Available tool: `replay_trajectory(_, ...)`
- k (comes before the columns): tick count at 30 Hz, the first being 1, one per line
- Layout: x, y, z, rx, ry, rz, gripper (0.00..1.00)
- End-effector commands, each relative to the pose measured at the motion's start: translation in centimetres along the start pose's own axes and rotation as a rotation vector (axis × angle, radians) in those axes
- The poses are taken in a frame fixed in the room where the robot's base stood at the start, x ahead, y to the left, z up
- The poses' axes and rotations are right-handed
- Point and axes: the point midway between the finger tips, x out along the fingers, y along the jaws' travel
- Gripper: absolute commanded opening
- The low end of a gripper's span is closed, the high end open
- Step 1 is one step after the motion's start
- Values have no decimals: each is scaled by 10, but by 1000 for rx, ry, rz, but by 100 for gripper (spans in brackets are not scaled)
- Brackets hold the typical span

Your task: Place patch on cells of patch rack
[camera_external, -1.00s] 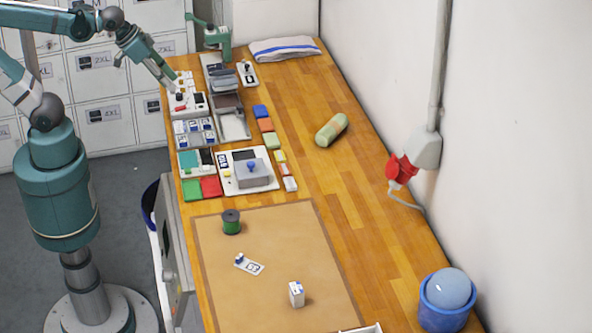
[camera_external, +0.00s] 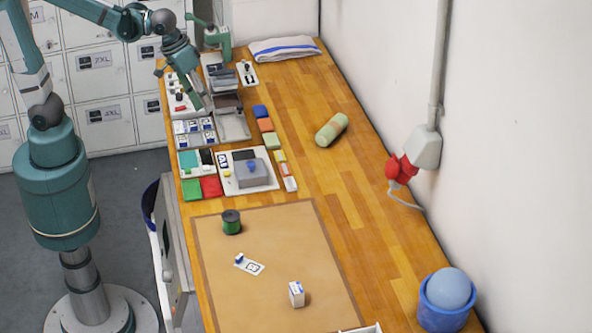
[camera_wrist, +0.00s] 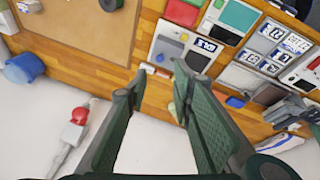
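A rack with several square cells (camera_external: 195,132), likely the patch rack, sits at the left of the bench. Its cells hold white patches with dark blue marks, which also show in the wrist view (camera_wrist: 270,31). A small white card (camera_external: 250,264) with a black-framed mark and a blue piece at one end lies on the tan mat; I cannot tell if it is a patch. My gripper (camera_external: 181,92) is above the far left of the bench, beyond the rack. In the wrist view my gripper (camera_wrist: 158,84) has its fingers apart with nothing between them.
The tan mat (camera_external: 215,290) also bears a green spool (camera_external: 231,222) and a small white box (camera_external: 296,293). A white tray with a grey block (camera_external: 248,174) stands near the rack. A green roll (camera_external: 331,129) lies right. The bench's right side is mostly clear.

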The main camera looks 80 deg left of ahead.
Motion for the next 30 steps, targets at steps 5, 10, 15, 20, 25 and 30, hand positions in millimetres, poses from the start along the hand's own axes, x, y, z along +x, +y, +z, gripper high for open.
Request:
replay_trajectory(5, 18, 34, 0, -43, -37, -9, 24)
replay_trajectory(10, 36, 65, 3, -88, -71, -23, 24)
replay_trajectory(15, 56, 96, 10, -131, -102, -40, 24)
replay_trajectory(20, 75, 126, 18, -171, -129, -60, 24)
replay_trajectory(25, 98, 156, 30, -215, -156, -84, 24)
replay_trajectory(30, 121, 186, 46, -256, -179, -110, 24)
